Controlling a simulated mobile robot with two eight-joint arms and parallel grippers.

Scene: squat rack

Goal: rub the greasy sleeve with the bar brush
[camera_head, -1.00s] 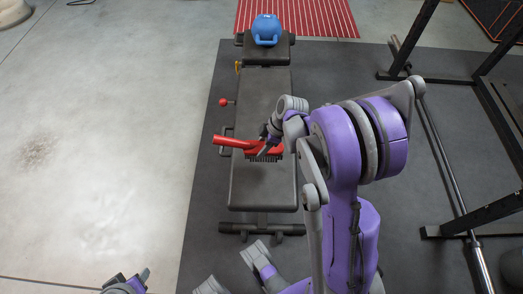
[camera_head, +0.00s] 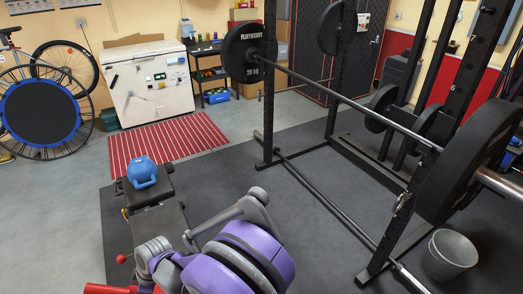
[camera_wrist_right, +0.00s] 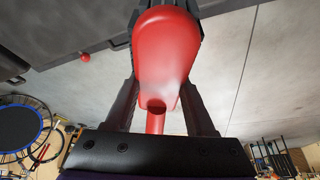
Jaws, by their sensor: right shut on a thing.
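The red bar brush shows its red handle (camera_head: 108,289) at the bottom left edge of the head view; its bristles are out of sight there. In the right wrist view the red handle (camera_wrist_right: 165,45) runs between the two dark fingers of my right gripper (camera_wrist_right: 160,92), which is shut on it. The barbell (camera_head: 345,100) lies across the rack with a large black plate at each end. Its near bare sleeve (camera_head: 500,186) sticks out past the near plate at the right edge. I cannot make out grease on it. My left gripper is not in view.
The black bench (camera_head: 160,220) carries a blue kettlebell (camera_head: 142,172) and lies beside my right arm. Black rack uprights (camera_head: 268,85) and a floor bar (camera_head: 330,210) stand between. A grey bucket (camera_head: 450,254) is on the floor below the near sleeve.

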